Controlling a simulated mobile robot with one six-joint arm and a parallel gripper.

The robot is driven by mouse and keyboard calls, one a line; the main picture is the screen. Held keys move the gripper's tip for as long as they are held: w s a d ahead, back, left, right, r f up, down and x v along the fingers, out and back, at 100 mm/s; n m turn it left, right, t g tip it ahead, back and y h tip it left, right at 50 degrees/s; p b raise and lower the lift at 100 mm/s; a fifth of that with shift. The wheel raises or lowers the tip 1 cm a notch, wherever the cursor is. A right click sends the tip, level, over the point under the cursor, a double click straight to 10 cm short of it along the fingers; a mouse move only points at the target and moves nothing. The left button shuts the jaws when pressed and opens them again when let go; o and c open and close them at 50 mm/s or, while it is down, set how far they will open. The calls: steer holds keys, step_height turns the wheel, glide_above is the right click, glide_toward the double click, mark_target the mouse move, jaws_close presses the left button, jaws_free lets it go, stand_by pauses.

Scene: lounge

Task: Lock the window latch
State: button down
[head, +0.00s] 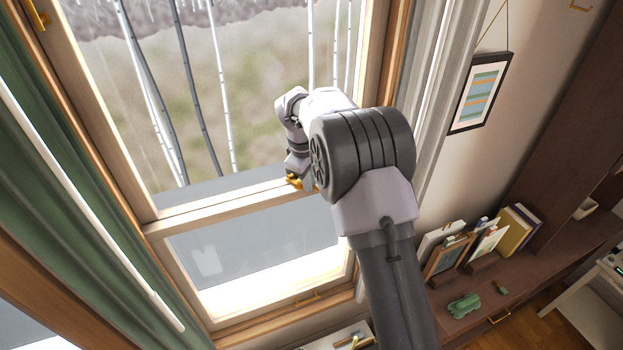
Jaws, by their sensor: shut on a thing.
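The window (220,208) has a wooden frame with an upper and a lower pane, and a wooden rail runs across between them. A gold-coloured latch (293,181) shows at the right part of this rail, largely hidden by my arm. My gripper is at the latch and shut on it, but my arm's wrist covers the fingers, so the exact grasp and the latch's angle cannot be told.
A green curtain (75,215) with a white rod hangs on the left. A brass handle (308,299) is on the window's bottom rail. At right, a dark shelf (500,307) holds books (513,230) and a green object (464,306). A framed picture (482,92) hangs on the wall.

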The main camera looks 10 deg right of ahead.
steer(key=shift+s+a+m+g+h+p, duration=0.1)
steer(key=shift+s+a+m+g+p, duration=0.2)
steer(key=shift+m, duration=0.85)
steer(key=shift+w+a+m+g+h+p, duration=0.15)
steer(key=shift+a+m, duration=0.25)
steer(key=shift+m, duration=0.8)
steer(key=shift+s+a+m+g+h+p, duration=0.15)
steer(key=shift+s+a+m+p, duration=0.15)
steer(key=shift+m, duration=0.85)
steer(key=shift+a, duration=0.1)
steer(key=c, duration=1.5)
jaws_free()
steer(key=p+v, duration=0.2)
steer(key=v, duration=1.5)
steer(key=shift+r, duration=0.3)
